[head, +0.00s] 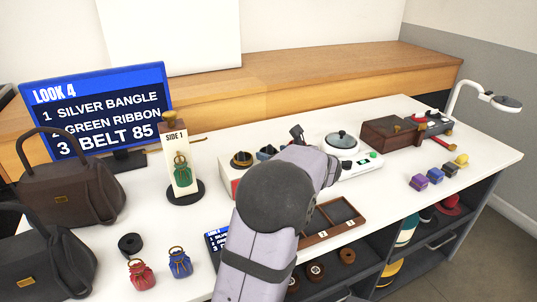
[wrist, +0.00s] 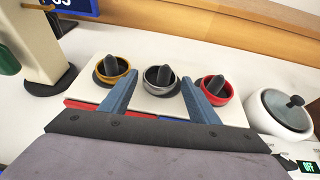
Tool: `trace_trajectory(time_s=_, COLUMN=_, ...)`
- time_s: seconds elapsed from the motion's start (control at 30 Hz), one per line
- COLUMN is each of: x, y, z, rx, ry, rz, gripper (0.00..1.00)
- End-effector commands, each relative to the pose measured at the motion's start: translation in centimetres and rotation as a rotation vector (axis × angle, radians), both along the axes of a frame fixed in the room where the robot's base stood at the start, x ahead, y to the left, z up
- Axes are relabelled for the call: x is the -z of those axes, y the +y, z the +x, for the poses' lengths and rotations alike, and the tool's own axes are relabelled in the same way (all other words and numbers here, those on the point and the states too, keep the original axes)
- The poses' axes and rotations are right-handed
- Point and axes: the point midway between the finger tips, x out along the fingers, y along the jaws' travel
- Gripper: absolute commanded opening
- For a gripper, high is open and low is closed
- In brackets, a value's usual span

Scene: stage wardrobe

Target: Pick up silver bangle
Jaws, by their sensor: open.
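The silver bangle (wrist: 160,89) sits around a dark post in the middle of a white stand (wrist: 143,104) in the wrist view. A gold bangle (wrist: 111,80) is on the post to its left, and a red bangle (wrist: 213,96) is on the post to its right. My gripper (wrist: 158,77) is open and empty, with one blue finger on each side of the silver bangle. I cannot tell how high the fingertips are above the stand. In the head view, the gold bangle (head: 242,159) shows on the stand (head: 227,179), while my arm hides much of the rest.
A white pot-like device with a dark lid (wrist: 287,112) stands close right of the stand. A cream display post marked SIDE 1 (head: 178,160) stands to the left. A compartment tray (head: 342,219) lies in front.

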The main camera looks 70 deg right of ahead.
Motion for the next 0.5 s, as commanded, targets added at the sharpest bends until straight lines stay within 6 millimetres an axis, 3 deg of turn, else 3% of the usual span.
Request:
trace_trajectory(time_s=0.2, x=0.8, y=-1.3, z=1.5, rx=0.000, ry=0.000, rz=0.000, gripper=0.56)
trace_trajectory(time_s=0.47, x=0.8, y=-1.4, z=1.5, rx=0.001, ry=0.000, rz=0.000, gripper=0.56)
trace_trajectory(time_s=0.5, x=0.8, y=-1.4, z=1.5, rx=0.001, ry=0.000, rz=0.000, gripper=0.48)
